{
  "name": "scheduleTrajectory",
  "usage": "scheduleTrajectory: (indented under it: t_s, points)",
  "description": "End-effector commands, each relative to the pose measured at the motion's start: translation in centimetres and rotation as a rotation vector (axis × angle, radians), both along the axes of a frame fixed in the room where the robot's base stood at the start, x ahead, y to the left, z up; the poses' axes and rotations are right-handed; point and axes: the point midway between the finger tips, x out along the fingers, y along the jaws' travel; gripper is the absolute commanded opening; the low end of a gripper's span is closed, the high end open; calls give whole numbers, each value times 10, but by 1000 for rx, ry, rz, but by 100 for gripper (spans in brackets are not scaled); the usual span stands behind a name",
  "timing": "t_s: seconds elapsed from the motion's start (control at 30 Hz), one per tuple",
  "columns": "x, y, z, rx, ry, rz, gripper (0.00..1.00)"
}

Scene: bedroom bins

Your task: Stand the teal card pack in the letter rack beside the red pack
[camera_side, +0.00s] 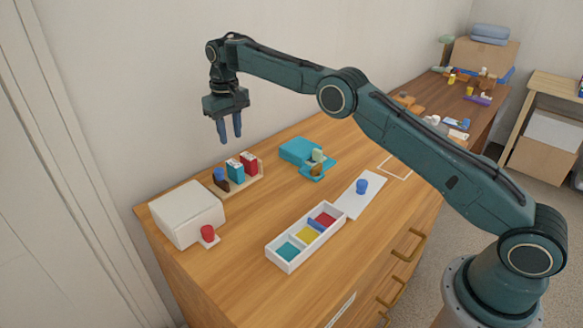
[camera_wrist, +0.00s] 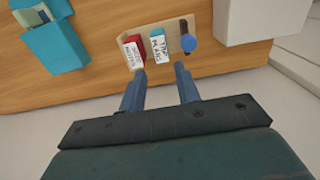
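The teal card pack (camera_side: 235,171) stands upright in the wooden letter rack (camera_side: 245,182), beside the red pack (camera_side: 250,161). Both packs show white labels in the wrist view, where the teal pack (camera_wrist: 157,48) and red pack (camera_wrist: 133,50) are side by side with a small gap. A dark brown piece (camera_side: 222,185) and a blue round object (camera_side: 219,174) are at the rack's other end. My gripper (camera_side: 230,138) is raised above the rack, pointing down. Its fingers (camera_wrist: 160,82) are apart with nothing held between them.
A white box (camera_side: 187,214) and a red object (camera_side: 207,232) are left of the rack. A teal box (camera_side: 299,150) lies to its right. A white sectioned tray (camera_side: 289,262) and a blue peg (camera_side: 362,186) on a white sheet (camera_side: 352,204) are nearer the front.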

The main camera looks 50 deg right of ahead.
Motion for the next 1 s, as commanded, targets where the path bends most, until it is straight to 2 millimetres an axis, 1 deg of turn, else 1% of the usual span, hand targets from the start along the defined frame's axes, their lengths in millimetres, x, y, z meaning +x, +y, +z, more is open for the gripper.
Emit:
scheduleTrajectory:
  t_s: [0.37,0.47,0.57,0.67,0.77,0.87,1.0]
  points:
    - [0,0,0,0,0,0,32]
    - [-1,0,3,0,-3,0,32]
    - [-2,-1,11,1,-10,0,32]
    - [-7,-3,25,2,-21,0,32]
    - [-13,-5,43,3,-38,-1,32]
    - [-24,-8,66,4,-57,-1,32]
    - [-43,-12,97,6,-87,-1,32]
